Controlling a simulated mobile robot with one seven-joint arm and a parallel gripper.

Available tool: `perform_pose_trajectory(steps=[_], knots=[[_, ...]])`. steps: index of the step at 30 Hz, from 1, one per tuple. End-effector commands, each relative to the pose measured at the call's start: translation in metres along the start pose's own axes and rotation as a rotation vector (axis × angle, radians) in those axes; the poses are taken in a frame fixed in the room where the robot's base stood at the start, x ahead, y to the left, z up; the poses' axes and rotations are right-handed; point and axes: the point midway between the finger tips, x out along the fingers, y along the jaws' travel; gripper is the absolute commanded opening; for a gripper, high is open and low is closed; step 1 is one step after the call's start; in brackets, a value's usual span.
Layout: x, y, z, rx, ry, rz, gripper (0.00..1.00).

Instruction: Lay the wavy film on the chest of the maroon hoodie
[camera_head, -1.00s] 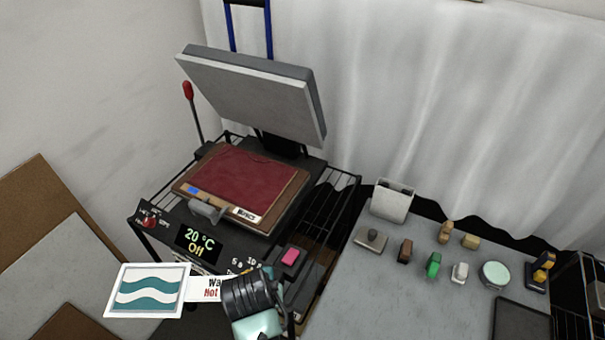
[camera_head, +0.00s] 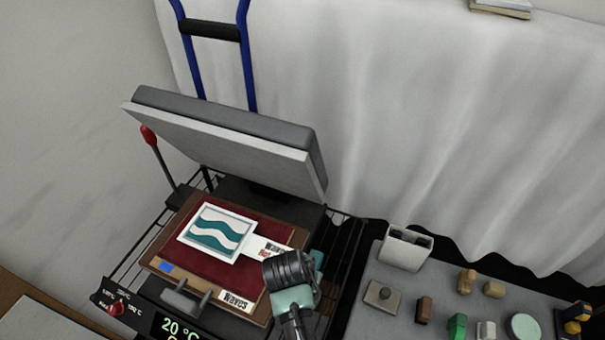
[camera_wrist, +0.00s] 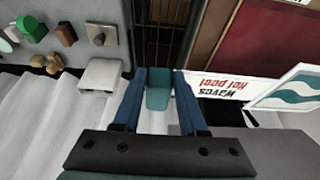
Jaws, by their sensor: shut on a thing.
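The wavy film (camera_head: 217,233) is a white sheet with teal waves; a white tab (camera_wrist: 232,86) printed "Waves Hot peel" extends from it. My gripper (camera_wrist: 158,90) is shut on the teal block at the end of this tab. The film appears over the maroon hoodie (camera_head: 200,265), which lies flat on the brown board of the press. It also shows at the right edge of the wrist view (camera_wrist: 290,92). I cannot tell whether it touches the cloth. My wrist hides part of the board's right side.
The press's grey upper plate (camera_head: 225,145) is tilted open behind the hoodie. A red-knobbed lever (camera_head: 150,137) stands at left. A display (camera_head: 178,328) reads 20 °C. A grey table (camera_head: 375,325) at right holds a white holder (camera_head: 405,248) and several small blocks.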

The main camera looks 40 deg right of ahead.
Motion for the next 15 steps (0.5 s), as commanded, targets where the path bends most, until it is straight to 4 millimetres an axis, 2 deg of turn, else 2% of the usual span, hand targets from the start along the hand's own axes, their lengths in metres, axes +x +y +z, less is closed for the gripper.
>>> perform_pose_trajectory(steps=[13, 15], knots=[[-0.0028, -0.0004, 0.0011, 0.000, 0.002, 0.000, 0.00], [0.0046, -0.0003, 0.0037, 0.001, 0.002, 0.000, 0.00]])
